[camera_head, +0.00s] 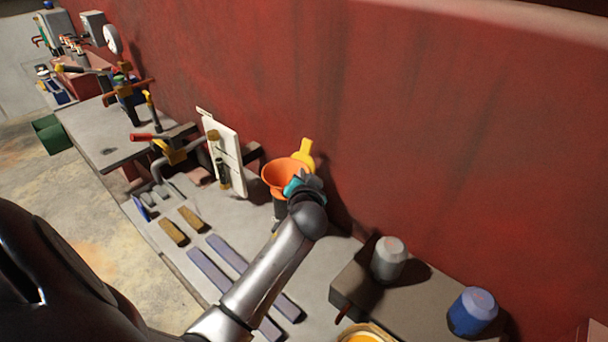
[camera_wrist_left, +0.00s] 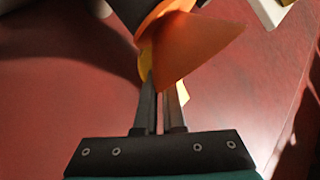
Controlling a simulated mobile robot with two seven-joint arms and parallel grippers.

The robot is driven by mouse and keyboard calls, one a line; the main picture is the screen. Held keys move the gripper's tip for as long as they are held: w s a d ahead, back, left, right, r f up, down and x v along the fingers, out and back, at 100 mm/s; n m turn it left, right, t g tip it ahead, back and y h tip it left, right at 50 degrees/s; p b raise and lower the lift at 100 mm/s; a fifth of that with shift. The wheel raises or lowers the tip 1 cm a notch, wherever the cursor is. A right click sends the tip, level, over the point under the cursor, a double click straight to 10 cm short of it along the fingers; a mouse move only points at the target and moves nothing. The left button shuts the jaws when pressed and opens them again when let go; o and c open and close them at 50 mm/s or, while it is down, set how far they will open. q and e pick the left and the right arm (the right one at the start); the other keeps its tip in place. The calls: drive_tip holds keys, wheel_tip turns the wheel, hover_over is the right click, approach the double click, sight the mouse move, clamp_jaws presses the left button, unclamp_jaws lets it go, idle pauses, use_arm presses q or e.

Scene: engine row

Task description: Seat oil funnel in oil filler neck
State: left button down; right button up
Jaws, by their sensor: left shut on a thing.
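The orange oil funnel (camera_head: 281,172) is at the wall side of the bench in the head view, wide mouth up. My left gripper (camera_head: 298,186) is at its right side, shut on it. In the left wrist view the funnel (camera_wrist_left: 197,45) shows in front of the closed fingers (camera_wrist_left: 162,100). A yellow paddle-shaped piece (camera_head: 306,151) stands just behind the funnel; I cannot tell if it belongs to it. A dark upright cylinder (camera_head: 277,210), perhaps the filler neck, shows below the funnel. Whether the spout is inside it is hidden. My right gripper is not in view.
A white upright panel (camera_head: 223,155) stands left of the funnel. Several blue and brown bars (camera_head: 210,268) lie on the bench. A grey block (camera_head: 410,292) carries a grey canister (camera_head: 388,258) and a blue one (camera_head: 472,311). The red wall (camera_head: 430,120) is close behind.

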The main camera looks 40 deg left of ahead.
use_arm(q)
drive_tip(key=shift+f, duration=0.2)
drive_tip(key=c, duration=0.9)
unclamp_jaws()
drive_tip(key=shift+s, duration=0.1)
drive_tip(key=shift+d+f, duration=0.1)
drive_tip(key=v, duration=1.5)
drive_tip(key=shift+s, duration=0.1)
